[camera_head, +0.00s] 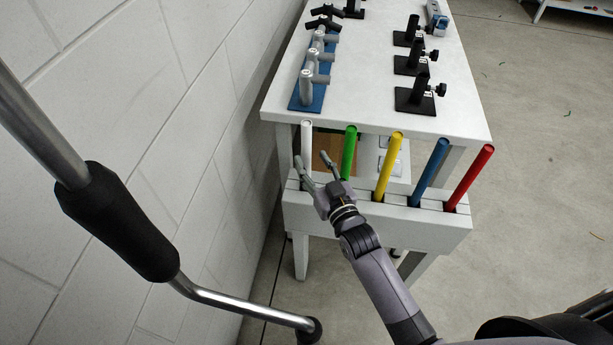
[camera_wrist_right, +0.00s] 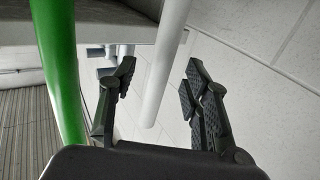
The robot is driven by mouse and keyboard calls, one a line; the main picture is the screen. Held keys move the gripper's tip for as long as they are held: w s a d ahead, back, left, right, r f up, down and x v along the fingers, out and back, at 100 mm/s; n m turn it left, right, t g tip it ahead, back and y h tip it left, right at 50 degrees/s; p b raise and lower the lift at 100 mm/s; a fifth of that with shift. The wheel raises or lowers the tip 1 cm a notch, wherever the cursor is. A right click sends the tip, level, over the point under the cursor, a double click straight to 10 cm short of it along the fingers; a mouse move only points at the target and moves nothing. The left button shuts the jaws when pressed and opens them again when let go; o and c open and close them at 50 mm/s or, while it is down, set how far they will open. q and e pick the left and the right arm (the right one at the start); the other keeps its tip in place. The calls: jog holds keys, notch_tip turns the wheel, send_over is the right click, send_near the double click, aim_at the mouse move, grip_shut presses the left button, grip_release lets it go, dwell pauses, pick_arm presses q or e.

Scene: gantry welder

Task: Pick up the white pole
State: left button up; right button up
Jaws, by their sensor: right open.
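The white pole (camera_head: 306,145) stands upright at the left end of a row of coloured poles in a white rack (camera_head: 400,225). My right gripper (camera_head: 313,158) is open, in front of the rack between the white pole and the green pole (camera_head: 349,150). In the right wrist view the white pole (camera_wrist_right: 165,65) shows between the two spread fingers (camera_wrist_right: 160,82), apart from both and seemingly beyond them. The green pole (camera_wrist_right: 58,70) passes outside the fingers on the left there. The white pole's lower part is partly hidden by the gripper in the head view. My left gripper is not in view.
Yellow (camera_head: 388,165), blue (camera_head: 430,170) and red (camera_head: 470,177) poles stand to the right in the rack. Behind is a white table (camera_head: 370,80) with blue and black fixtures. A white block wall (camera_head: 160,110) runs close along the left. Open floor (camera_head: 540,170) lies right.

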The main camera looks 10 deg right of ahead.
aim_at(308, 156)
jog(key=w, duration=0.2)
jog(key=w+a, duration=0.1)
jog(key=w, duration=0.1)
jog(key=shift+c, duration=0.4)
grip_shut()
dwell(0.5)
